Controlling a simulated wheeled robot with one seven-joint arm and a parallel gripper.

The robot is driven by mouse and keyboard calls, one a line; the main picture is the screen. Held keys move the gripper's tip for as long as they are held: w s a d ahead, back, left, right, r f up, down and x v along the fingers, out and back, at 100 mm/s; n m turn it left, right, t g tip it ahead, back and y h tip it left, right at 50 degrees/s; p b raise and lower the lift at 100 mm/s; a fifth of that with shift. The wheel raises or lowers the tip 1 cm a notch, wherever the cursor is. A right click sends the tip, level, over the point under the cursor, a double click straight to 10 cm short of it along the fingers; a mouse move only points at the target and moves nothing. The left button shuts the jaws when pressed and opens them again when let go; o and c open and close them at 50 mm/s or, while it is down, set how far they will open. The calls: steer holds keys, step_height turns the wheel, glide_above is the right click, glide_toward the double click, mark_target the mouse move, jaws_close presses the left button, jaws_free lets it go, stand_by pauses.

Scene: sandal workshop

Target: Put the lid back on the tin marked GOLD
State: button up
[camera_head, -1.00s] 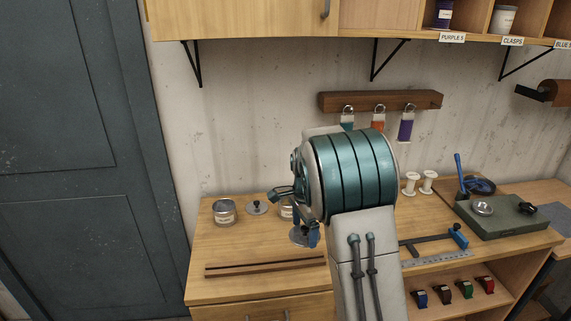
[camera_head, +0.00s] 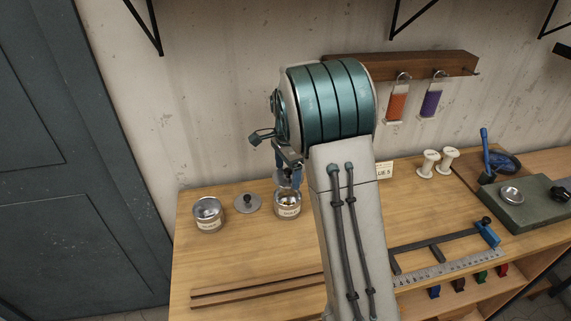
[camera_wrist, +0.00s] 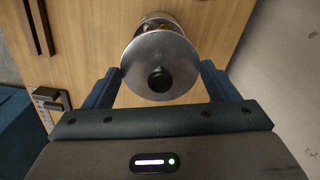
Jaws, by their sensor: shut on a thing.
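My gripper (camera_head: 288,178) is shut on a round metal lid (camera_wrist: 143,62) with a dark knob, held between the two blue fingers. In the head view it is just above the right open tin (camera_head: 287,210). In the wrist view the lid covers part of that tin (camera_wrist: 158,17), whose rim and some gold-brown contents show past the lid's far edge. Whether lid and tin touch I cannot tell. A second open tin (camera_head: 208,216) stands to the left. Both tins carry pale labels too small to read. Another knobbed lid (camera_head: 247,204) lies between the tins.
Two dark wooden strips (camera_head: 255,290) lie along the bench front. White spools (camera_head: 429,163), a blue-handled clamp (camera_head: 440,245), a ruler (camera_head: 440,272) and a green board (camera_head: 525,212) are to the right. The bench (camera_head: 225,255) is clear in front of the tins.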

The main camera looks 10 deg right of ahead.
steer(key=shift+s+f+b, duration=0.15)
steer(key=shift+f+b, duration=0.2)
steer(key=shift+f, duration=0.15)
steer(key=shift+f+b, duration=1.75)
steer(key=shift+f, duration=0.85)
steer(key=shift+a, duration=0.1)
steer(key=shift+f, duration=0.15)
steer(key=o, duration=0.9)
